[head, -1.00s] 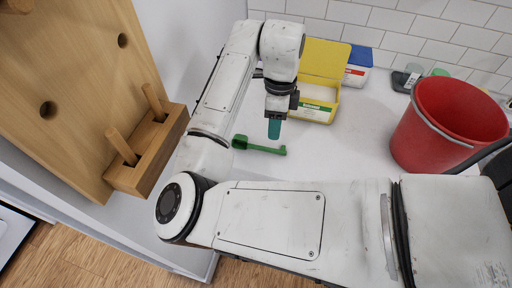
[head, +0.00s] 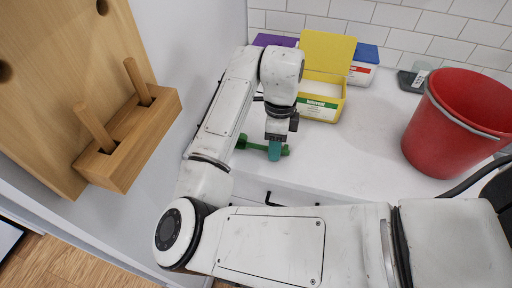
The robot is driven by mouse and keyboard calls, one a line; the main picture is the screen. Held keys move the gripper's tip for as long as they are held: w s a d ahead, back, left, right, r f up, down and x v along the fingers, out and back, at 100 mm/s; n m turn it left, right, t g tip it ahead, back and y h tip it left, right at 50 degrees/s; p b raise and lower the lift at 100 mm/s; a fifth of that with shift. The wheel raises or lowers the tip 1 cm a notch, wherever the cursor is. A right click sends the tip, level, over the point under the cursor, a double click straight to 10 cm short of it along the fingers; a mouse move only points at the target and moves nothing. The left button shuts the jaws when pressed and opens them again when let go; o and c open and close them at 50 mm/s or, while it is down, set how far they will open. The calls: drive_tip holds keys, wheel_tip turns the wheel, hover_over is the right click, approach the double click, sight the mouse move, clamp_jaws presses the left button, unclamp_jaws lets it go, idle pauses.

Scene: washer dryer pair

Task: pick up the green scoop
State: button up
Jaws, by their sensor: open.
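The green scoop (head: 249,145) lies on the white top, near its front edge. Its left end shows to the left of my gripper, and a small part of its handle shows just to the right. My gripper (head: 274,155) points down, with teal fingertips in front of the scoop's middle, which they hide. It is open, though the gap between the fingers does not show from this side. I cannot tell whether the fingers touch the scoop.
An open yellow box (head: 321,101) stands behind my gripper, with a blue-lidded box (head: 364,66) and a purple box (head: 274,40) near the wall. A red bucket (head: 450,130) stands at right. A wooden board with pegs (head: 130,140) is at left. White surface between yellow box and bucket is clear.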

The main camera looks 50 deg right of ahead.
clamp_jaws()
idle(0.3)
drive_tip(key=shift+r, duration=0.15)
drive_tip(key=shift+r+p, duration=0.9)
drive_tip(key=shift+r, duration=0.05)
drive_tip(key=s+a+r+p, duration=0.3)
drive_tip(key=s+r+p, duration=0.8)
drive_tip(key=s, duration=0.2)
drive_tip(key=shift+s+a, duration=0.25)
drive_tip(key=shift+s, duration=0.05)
